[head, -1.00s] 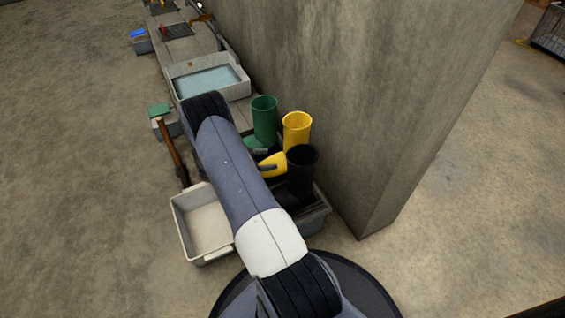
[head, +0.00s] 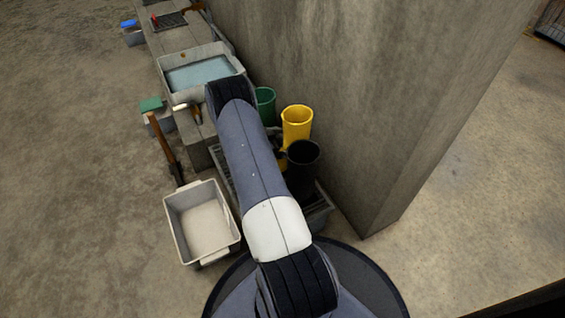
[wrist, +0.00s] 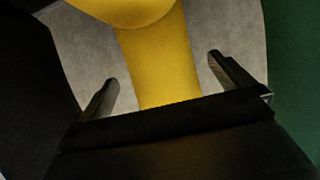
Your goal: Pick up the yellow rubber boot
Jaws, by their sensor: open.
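The yellow rubber boot (head: 297,121) stands upright against the concrete wall, between a green boot (head: 265,100) and a black boot (head: 303,160). My arm hides much of the green boot and the lower part of the yellow one. In the wrist view the yellow boot's shaft (wrist: 165,65) runs between the two fingers of my gripper (wrist: 165,82). The fingers are open, with a gap on each side of the boot. The black boot's dark side (wrist: 30,75) is at the left there, and green (wrist: 292,70) is at the right.
A white tub (head: 206,222) stands on the floor left of my arm. A wooden-handled tool (head: 163,143) leans near a bench with a water basin (head: 203,75). The concrete wall (head: 345,90) rises close behind the boots. The floor at the far left is clear.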

